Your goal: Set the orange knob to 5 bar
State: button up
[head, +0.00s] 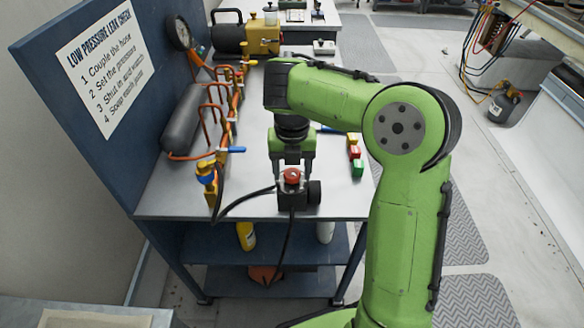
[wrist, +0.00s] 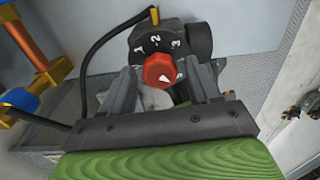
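The orange-red knob (wrist: 159,70) sits on a dark regulator body (wrist: 164,40) with white numbers; 1, 2 and 3 are readable, and others are partly hidden. A white pointer mark on the knob's face points toward the lower right in the wrist view; the exact number it meets is unclear. The knob also shows in the head view (head: 292,176), on the bench edge below my gripper (head: 292,156). In the wrist view my gripper (wrist: 160,76) is open, one finger on each side of the knob, with gaps visible.
The grey bench (head: 255,200) carries pipework with a pressure gauge (head: 178,32) and a grey cylinder (head: 185,128) on the left. A black hose (head: 245,197) runs leftward from the regulator. Small coloured blocks (head: 355,152) lie to the right. A blue sign panel (head: 70,90) stands at left.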

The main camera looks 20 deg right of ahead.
aim_at(292, 173)
jog(key=shift+o, duration=0.2)
notch_tip(292, 173, up, 16)
jog(key=p, duration=0.8)
jog(key=shift+p, duration=0.35)
jog(key=shift+f, duration=0.1)
